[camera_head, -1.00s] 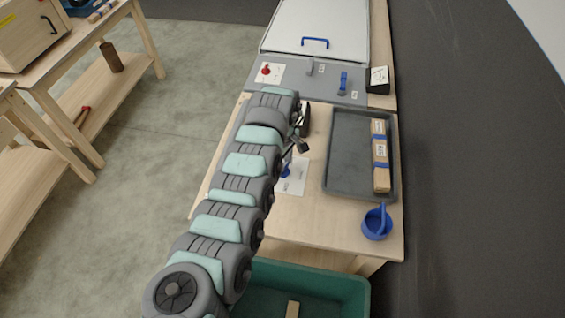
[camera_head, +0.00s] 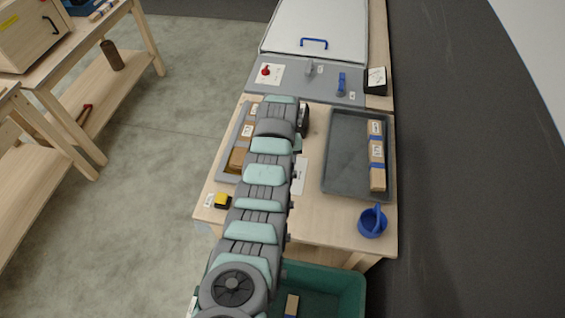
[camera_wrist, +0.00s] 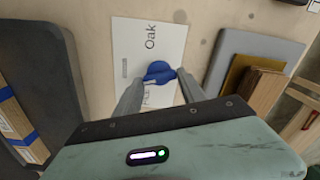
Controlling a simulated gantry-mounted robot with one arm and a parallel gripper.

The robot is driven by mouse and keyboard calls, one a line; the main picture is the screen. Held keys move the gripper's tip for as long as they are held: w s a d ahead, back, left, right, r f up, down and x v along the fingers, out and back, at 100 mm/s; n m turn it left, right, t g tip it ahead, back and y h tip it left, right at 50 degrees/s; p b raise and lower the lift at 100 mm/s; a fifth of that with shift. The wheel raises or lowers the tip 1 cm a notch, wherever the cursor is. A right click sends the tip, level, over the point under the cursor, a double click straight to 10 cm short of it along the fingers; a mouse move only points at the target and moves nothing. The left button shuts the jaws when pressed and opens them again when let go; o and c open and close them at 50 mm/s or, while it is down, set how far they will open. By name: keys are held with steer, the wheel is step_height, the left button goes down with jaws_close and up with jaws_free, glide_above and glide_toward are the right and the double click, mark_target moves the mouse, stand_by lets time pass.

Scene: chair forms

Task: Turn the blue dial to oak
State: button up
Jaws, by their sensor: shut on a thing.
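The blue dial (camera_wrist: 158,72) sits on a white card (camera_wrist: 172,38) in the wrist view. The word "Oak" is printed on the card beyond the dial. Another label is partly hidden beside the dial, and small print lies to its left. My gripper (camera_wrist: 160,82) has its two grey fingers on either side of the dial, shut on it. I cannot tell exactly where the dial points. In the head view my arm hides the dial and the fingers; only part of the white card (camera_head: 300,178) shows.
A dark tray (camera_head: 345,150) with a blue-banded wood bundle (camera_head: 377,155) lies right of the card. A blue cup (camera_head: 371,222) stands near the front edge. A grey tray (camera_head: 229,160) with wood pieces and a yellow-black object (camera_head: 222,201) lie left. A green bin (camera_head: 340,290) stands in front.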

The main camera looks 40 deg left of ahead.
steer(key=m, duration=0.4)
steer(key=shift+m, duration=0.3)
steer(key=m, duration=0.4)
steer(key=shift+d, duration=0.1)
steer(key=m, duration=0.5)
steer(key=shift+w, duration=0.1)
steer(key=shift+d+m+b, duration=0.1)
steer(key=shift+m+b, duration=0.2)
steer(key=shift+m, duration=1.8)
steer(key=o, duration=1.4)
steer(key=shift+c, duration=0.2)
steer(key=shift+r, duration=0.1)
